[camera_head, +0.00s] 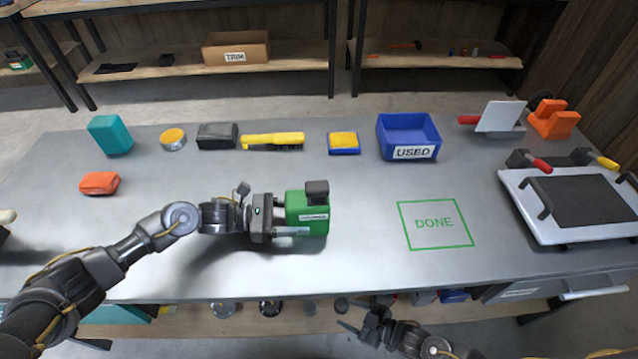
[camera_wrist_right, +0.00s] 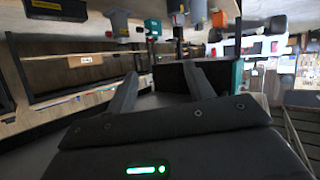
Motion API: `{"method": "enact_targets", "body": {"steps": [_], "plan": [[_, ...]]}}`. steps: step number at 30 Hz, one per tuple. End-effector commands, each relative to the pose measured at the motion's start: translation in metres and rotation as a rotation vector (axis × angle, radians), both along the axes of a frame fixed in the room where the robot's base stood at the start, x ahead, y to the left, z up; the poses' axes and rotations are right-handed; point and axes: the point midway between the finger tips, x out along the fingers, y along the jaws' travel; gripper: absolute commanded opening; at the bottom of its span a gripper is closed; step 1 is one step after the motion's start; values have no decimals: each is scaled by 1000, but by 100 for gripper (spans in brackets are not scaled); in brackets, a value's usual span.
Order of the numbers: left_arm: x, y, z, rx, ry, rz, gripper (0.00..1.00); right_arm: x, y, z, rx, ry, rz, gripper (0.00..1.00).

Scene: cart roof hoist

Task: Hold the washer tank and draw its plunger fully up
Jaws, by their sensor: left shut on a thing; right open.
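I cannot tell whether the tank touches the table. My right gripper (camera_head: 362,327) is open and empty in front of the table's near edge, well away from the tank. Its two spread fingers also show in the right wrist view (camera_wrist_right: 160,88).
A green DONE square (camera_head: 435,224) is empty, right of the tank. A blue USED bin (camera_head: 408,126), a yellow tool (camera_head: 272,140) and a sponge (camera_head: 343,143) line the back. An orange cloth (camera_head: 99,183) lies left. A handled tray (camera_head: 534,218) occupies the right end.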

Motion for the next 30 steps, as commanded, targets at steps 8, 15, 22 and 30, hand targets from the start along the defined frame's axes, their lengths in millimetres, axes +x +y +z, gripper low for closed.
{"method": "enact_targets", "body": {"steps": [8,15,22,30], "plan": [[0,0,-1,2,1,1,38,-93,47,100,303,-34,413,53],[0,0,-1,2,1,1,38,-191,30,179,555,91,675,53],[0,0,-1,1,1,0,38,-199,19,279,773,272,911,53],[0,0,-1,1,1,1,38,-119,58,372,701,384,1160,53]]}}
